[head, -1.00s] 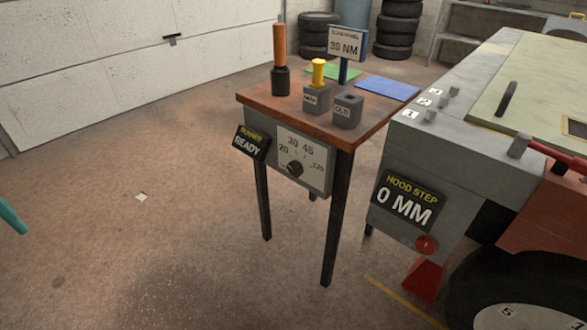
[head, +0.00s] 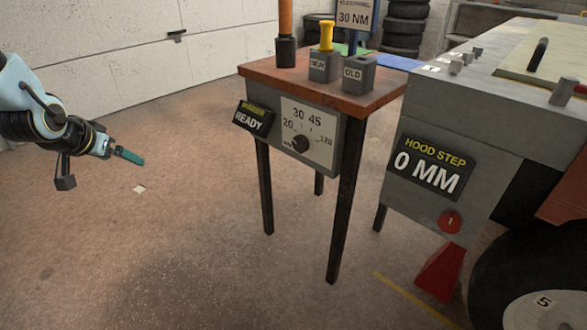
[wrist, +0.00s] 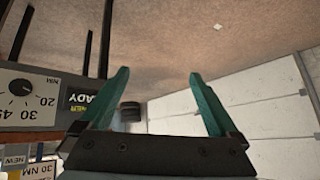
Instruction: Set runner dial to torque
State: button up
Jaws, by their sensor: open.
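The runner dial (head: 300,143) is a black knob on a grey panel (head: 322,152) on the front of a small wooden-topped table. Marks 20, 30, 45 and 120 surround it; which one its pointer faces is too small to tell. A sign (head: 358,17) reads 30 NM. The runner display (head: 252,119) reads READY. My gripper (head: 130,156) is left of the table, well apart from the dial, with nothing held. In the wrist view its teal fingers (wrist: 162,95) are spread, and the dial (wrist: 20,87) shows upside down at the left.
An orange-handled tool (head: 286,35) and blocks marked NEW (head: 323,68) and OLD (head: 359,75) stand on the tabletop (head: 262,70). A vehicle front with a HOOD STEP 0 MM display (head: 430,167) is close on the right.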

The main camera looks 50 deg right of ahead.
jog(key=s+d+f+m+g+h+b, duration=0.1)
jog(key=s+d+f+m+h+b, duration=0.2)
jog(key=d, duration=0.4)
jog(key=s+d+f+m+h+b, duration=0.1)
jog(key=d+f+h+b, duration=0.1)
jog(key=d+f, duration=0.35)
jog(key=m+g+h+b, duration=0.6)
jog(key=h+b, duration=0.1)
jog(key=b, duration=0.1)
send_near(298, 145)
jog(key=d, duration=0.6)
jog(key=s+d, duration=0.1)
jog(key=d, duration=0.2)
jog(key=shift+d+f, duration=0.1)
jog(key=shift+d, duration=0.05)
jog(key=c, duration=1.4)
jog(key=shift+o, duration=0.2)
